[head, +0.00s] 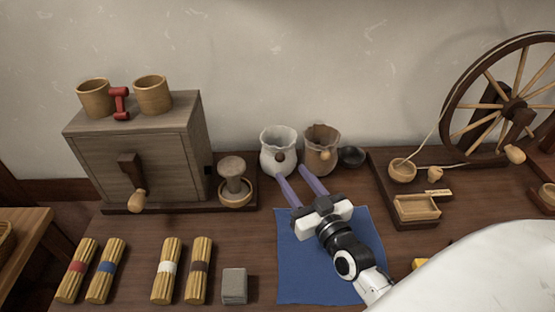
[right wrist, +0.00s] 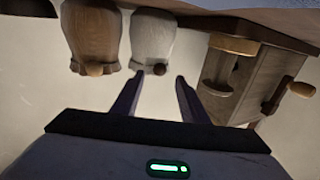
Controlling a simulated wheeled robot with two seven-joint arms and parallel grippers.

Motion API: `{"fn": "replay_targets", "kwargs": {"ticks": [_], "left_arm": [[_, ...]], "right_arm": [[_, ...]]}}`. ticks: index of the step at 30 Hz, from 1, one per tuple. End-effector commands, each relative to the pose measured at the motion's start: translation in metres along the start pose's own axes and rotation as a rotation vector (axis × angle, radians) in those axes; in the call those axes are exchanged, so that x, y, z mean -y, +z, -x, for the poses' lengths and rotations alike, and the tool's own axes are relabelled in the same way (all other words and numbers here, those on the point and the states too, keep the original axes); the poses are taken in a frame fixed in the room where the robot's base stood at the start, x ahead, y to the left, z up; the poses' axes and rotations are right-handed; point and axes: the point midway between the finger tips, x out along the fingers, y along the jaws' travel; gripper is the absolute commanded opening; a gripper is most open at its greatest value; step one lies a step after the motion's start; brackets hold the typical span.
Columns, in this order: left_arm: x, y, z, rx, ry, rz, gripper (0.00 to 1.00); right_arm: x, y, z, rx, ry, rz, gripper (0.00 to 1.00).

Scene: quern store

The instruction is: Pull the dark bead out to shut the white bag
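The white bag (head: 277,138) stands upright at the back of the table with its frilled top open. Its dark bead (head: 280,156) sits against the front of the bag. My right gripper (head: 291,173) is open and empty, with its two purple fingers pointing at the bead from in front. In the right wrist view, which is upside down, the dark bead (right wrist: 159,69) shows between and just beyond the fingertips (right wrist: 158,79). I cannot tell whether a finger touches it. My left gripper is not in view.
A brown bag (head: 321,143) with a light bead (head: 325,154) stands close on the right, with a dark bowl (head: 352,156) beyond. A blue cloth (head: 300,260) lies under my right arm.

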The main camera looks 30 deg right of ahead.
Motion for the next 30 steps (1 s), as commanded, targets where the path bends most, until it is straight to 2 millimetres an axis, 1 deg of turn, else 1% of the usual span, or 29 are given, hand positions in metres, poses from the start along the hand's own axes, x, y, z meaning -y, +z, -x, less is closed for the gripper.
{"fn": "replay_targets", "kwargs": {"ticks": [1, 6, 9, 12, 15, 18, 25, 26, 30], "left_arm": [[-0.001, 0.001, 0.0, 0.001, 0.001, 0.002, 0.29], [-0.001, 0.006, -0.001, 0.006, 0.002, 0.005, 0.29], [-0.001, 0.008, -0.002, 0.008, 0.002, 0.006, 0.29], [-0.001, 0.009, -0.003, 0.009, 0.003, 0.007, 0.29], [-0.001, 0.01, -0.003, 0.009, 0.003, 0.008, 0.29], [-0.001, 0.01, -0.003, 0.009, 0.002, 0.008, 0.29], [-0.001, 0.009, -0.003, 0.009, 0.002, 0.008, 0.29], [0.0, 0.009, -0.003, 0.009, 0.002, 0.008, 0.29], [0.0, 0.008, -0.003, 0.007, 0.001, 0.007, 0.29]], "right_arm": [[0.0, -0.002, -0.011, -0.004, 0.0, -0.001, 0.4], [0.0, -0.001, -0.043, -0.002, 0.0, 0.0, 0.4], [0.0, -0.002, -0.06, -0.003, 0.0, -0.001, 0.4], [0.0, -0.001, -0.073, -0.001, 0.0, 0.0, 0.4], [0.0, 0.0, -0.081, 0.001, 0.0, 0.001, 0.4], [0.0, -0.001, -0.085, 0.001, 0.0, 0.001, 0.4], [0.0, -0.001, -0.085, 0.002, 0.0, 0.001, 0.4], [0.0, -0.001, -0.085, 0.002, -0.001, 0.001, 0.38], [0.0, -0.001, -0.085, 0.001, -0.001, 0.001, 0.15]]}}
